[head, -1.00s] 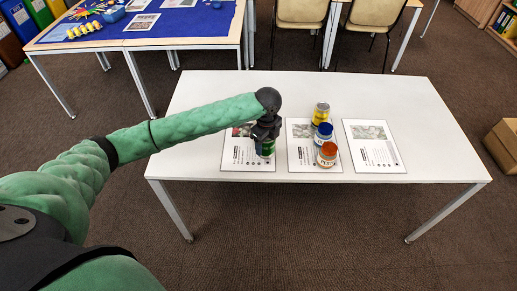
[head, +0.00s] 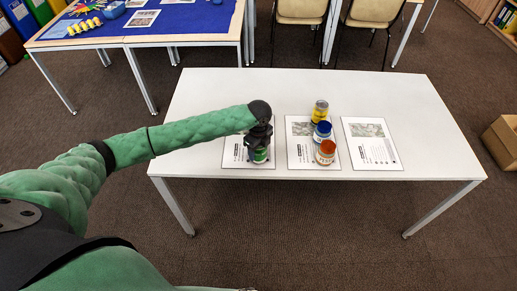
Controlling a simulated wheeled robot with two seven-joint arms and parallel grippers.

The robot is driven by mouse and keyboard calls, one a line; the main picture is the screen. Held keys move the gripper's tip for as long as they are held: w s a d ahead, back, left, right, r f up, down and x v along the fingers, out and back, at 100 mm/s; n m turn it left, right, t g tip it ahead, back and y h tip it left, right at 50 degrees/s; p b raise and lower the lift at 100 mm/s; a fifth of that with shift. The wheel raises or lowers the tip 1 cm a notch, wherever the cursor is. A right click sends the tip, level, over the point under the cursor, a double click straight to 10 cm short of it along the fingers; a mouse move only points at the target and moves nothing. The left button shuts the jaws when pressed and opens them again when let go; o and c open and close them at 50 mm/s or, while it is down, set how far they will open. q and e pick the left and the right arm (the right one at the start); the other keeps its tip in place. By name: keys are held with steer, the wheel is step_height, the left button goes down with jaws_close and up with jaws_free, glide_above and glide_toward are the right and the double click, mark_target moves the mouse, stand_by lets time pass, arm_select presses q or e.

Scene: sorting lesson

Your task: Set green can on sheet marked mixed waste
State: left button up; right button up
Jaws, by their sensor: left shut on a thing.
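The green can (head: 260,156) is in my left gripper (head: 260,150), which is shut on it from above. Can and gripper are over the left sheet (head: 235,158) on the white table; I cannot tell whether the can touches the sheet. Gripper and arm hide part of this sheet. A middle sheet (head: 297,155) and a right sheet (head: 372,145) lie beside it. The print on the sheets is too small to read, so I cannot tell which is marked mixed waste. My right gripper is not in view.
On the middle sheet stand a yellow can (head: 320,111), a blue-topped can (head: 322,133) and an orange-topped can (head: 325,152). The right sheet is empty. The white table (head: 420,125) is clear at its right. A cardboard box (head: 502,141) is on the floor.

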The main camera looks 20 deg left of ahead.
arm_select(q)
steer(key=o, duration=0.9)
steer(key=shift+f, duration=0.1)
steer(key=shift+o, duration=0.2)
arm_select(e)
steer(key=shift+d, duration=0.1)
arm_select(q)
steer(key=shift+r, duration=0.35)
step_height(320, 180, up, 10)
steer(key=b, duration=0.4)
steer(key=shift+r, duration=0.8)
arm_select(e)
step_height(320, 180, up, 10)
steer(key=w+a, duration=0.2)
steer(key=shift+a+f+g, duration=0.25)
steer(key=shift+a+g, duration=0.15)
